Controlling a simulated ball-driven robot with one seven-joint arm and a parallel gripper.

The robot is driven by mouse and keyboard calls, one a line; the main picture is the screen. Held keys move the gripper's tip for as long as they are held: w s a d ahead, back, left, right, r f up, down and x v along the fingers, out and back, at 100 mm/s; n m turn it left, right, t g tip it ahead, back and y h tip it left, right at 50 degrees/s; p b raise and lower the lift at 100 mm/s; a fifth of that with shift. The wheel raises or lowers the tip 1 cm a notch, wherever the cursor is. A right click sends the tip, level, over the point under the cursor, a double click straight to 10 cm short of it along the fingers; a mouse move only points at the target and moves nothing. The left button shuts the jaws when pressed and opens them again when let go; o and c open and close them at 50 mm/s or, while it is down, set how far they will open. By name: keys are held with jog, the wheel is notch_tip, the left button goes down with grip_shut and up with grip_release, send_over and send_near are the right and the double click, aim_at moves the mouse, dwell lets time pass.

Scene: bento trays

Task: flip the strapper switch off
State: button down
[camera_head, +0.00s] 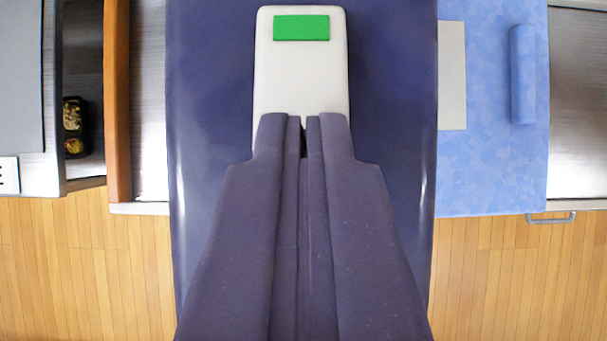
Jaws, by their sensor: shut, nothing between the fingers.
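A dark blue, glossy surface, which looks like the strapper (215,75), fills the middle of the view. On it is a pale, rounded plate (300,82) with a bright green rectangle (301,28), apparently the switch, near its upper end. My gripper (304,120) reaches up from the bottom of the view. It is shut and empty. Its fingertips overlap the lower end of the pale plate, below the green rectangle in the picture. I cannot tell whether they touch the plate, and they hide its lower edge.
At left, an orange-brown edge (117,100) stands beside a dark recess holding food containers (74,127). At right, a blue patterned mat (485,180) carries a rolled blue item (523,75) and a beige sheet (452,75). Wooden floor (85,265) is open at lower left and right.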

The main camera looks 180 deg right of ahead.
jog(key=f+b, duration=0.1)
jog(key=b, duration=0.1)
jog(key=shift+s+f+t+b, duration=0.1)
jog(key=shift+f+t+b, duration=0.05)
jog(key=shift+t+b, duration=0.2)
jog(key=b, duration=0.2)
jog(key=f+t+b, duration=0.1)
jog(key=b, duration=0.1)
jog(key=shift+s+f, duration=0.1)
jog(key=shift+s, duration=0.2)
jog(key=shift+r+p, duration=0.5)
jog(key=shift+r, duration=0.05)
jog(key=shift+w, duration=0.1)
jog(key=shift+r, duration=0.1)
jog(key=shift+r+p, duration=0.5)
jog(key=shift+r, duration=0.25)
